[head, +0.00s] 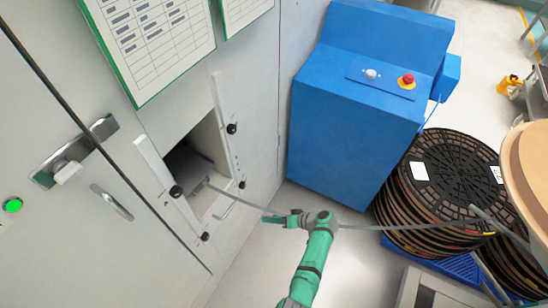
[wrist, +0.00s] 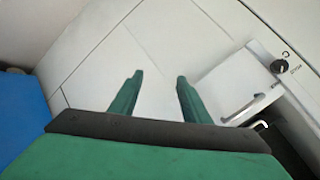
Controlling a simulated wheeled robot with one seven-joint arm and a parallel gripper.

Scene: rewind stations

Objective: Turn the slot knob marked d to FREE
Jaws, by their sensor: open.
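Several black slot knobs sit on the white rails beside the opening in the grey cabinet: an upper right knob (head: 231,128), a lower right knob (head: 242,184), a left knob (head: 176,192) and a lower left knob (head: 204,236). Their letters are too small to read in the head view, so I cannot tell which is d. My gripper (head: 269,218) is open and empty, to the right of the opening and apart from the knobs. In the wrist view my open fingers (wrist: 160,77) point at a pale surface, with one black knob (wrist: 279,66) at the upper right.
A grey strip (head: 390,226) runs from the opening past my gripper towards the stacked reels (head: 447,165). A blue machine (head: 350,120) with a red button stands behind. A white handle (head: 68,172) projects from the cabinet door.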

